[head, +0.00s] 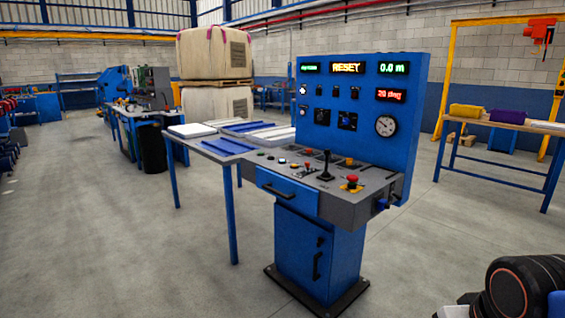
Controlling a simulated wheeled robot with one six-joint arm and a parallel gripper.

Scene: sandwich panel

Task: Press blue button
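A blue control console (318,248) stands in the middle of the head view on a dark base, with a grey sloped desk top (330,185). My gripper is not in view; a dark rounded part of my arm shows at the bottom right.
The upright blue panel (405,135) has lit displays, one reading RESET (346,68), and a round gauge (385,126). A table with blue and white panels (245,140) adjoins the console's left. Another table (500,123) stands at the right. The floor in front is clear.

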